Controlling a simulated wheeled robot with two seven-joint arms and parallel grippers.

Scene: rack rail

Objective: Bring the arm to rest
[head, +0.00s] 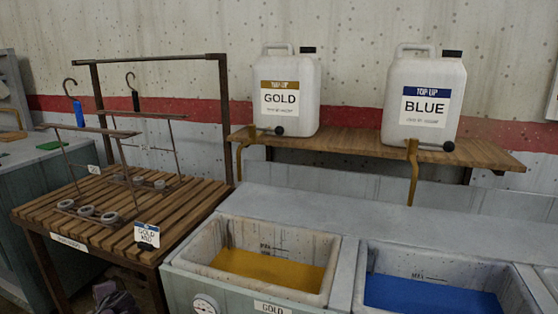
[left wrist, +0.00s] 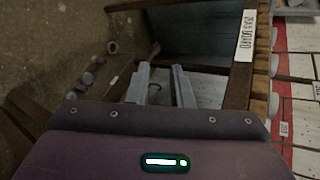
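My left gripper (left wrist: 161,80) shows in the left wrist view with its two grey fingers apart and nothing clearly held between them. A thin curved dark shape lies between or beyond the fingers; I cannot tell what it is. In the head view only a dark purple piece, likely part of my left arm, shows at the bottom left, below the slatted table (head: 185,205). My right gripper is in neither view.
A metal rack with hooks and several grey rings (head: 87,211) stands on the slatted table. A gold tank (head: 200,243) and a blue tank (head: 365,262) stand to its right. GOLD (head: 300,75) and BLUE (head: 440,75) jugs sit on a wall shelf (head: 350,150).

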